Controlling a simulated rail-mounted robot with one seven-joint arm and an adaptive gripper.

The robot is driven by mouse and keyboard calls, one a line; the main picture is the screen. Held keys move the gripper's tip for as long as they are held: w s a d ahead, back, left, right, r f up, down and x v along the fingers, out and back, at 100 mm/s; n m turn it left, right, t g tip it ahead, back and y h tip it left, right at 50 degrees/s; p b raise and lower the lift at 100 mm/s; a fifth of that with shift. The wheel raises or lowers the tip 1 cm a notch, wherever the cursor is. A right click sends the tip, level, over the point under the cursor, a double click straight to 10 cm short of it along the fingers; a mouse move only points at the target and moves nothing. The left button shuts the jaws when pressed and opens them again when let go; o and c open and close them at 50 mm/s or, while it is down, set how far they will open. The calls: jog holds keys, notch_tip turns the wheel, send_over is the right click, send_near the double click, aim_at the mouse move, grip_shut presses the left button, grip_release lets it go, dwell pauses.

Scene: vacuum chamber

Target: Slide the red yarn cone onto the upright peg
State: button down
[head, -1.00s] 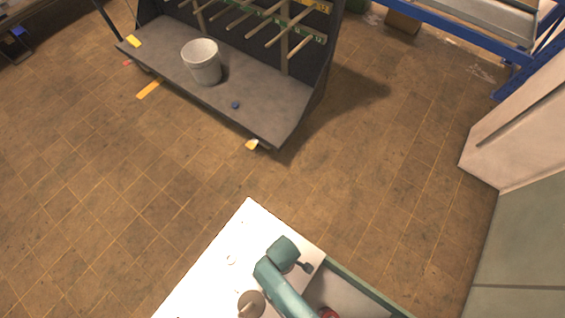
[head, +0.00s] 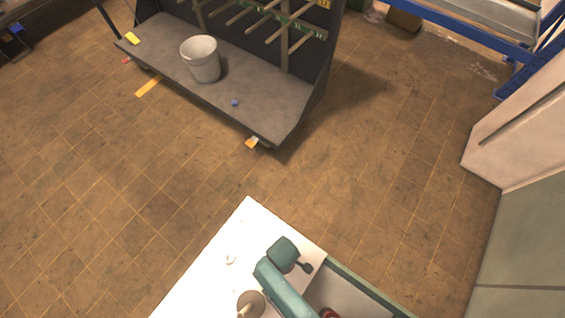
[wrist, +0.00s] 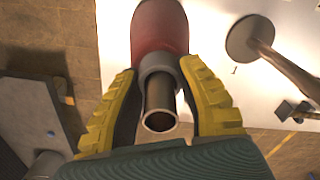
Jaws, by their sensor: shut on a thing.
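The red yarn cone (wrist: 160,28) shows in the wrist view at top centre, with a grey collar and an open hollow tube end pointing towards the camera. My gripper (wrist: 167,82) is shut on its collar, one yellow finger on each side. The upright peg stands apart from the cone, to its right in the wrist view: a round grey-brown base (wrist: 243,38) with a rod (wrist: 288,72) rising from it. In the head view the peg's base (head: 250,301) is near the bottom edge, beside my teal arm. My gripper is not clearly visible there.
The peg stands on a white tabletop (head: 222,262). A grey open tray (head: 350,297) adjoins it on the right, with a small red patch at the bottom edge. Farther off stand a dark rack cart (head: 255,98) with a white bucket (head: 202,62). Tiled floor between is clear.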

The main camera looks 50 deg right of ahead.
jog(key=shift+w+f+b, duration=0.1)
jog(key=shift+f+b, duration=0.25)
jog(key=shift+f, duration=0.25)
jog(key=shift+f+b, duration=0.5)
jog(key=shift+f, duration=0.2)
jog(key=c, duration=0.7)
grip_release()
jog(key=shift+r, duration=0.1)
notch_tip(320, 180, up, 12)
